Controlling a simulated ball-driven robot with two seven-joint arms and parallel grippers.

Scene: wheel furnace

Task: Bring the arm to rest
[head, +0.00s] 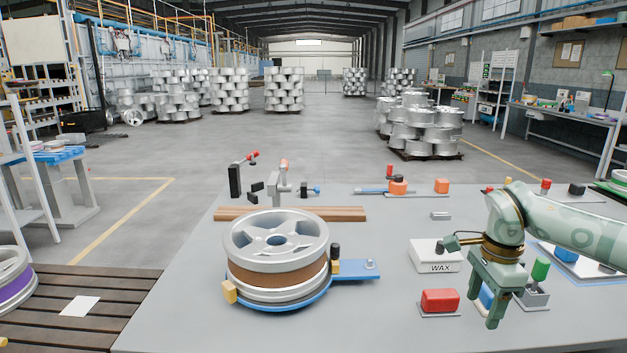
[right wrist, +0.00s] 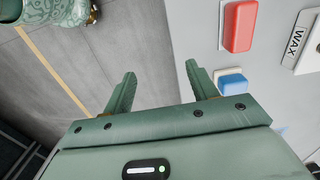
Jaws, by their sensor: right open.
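My right arm comes in from the right in the head view. Its green gripper (head: 492,297) hangs over the right part of the grey table, fingers pointing down, beside the red block and in front of the blue block. In the right wrist view the two fingers of this gripper (right wrist: 160,85) stand wide apart with nothing between them. Below the gap lie the floor and the table's edge. My left gripper is not in either view.
On the grey table (head: 390,300) stand a wheel (head: 276,240) on a blue fixture, a WAX box (head: 434,256), a red block (head: 440,300) and a blue block (right wrist: 232,84). A green cylinder (head: 540,269) is right of my gripper. The table's front middle is clear.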

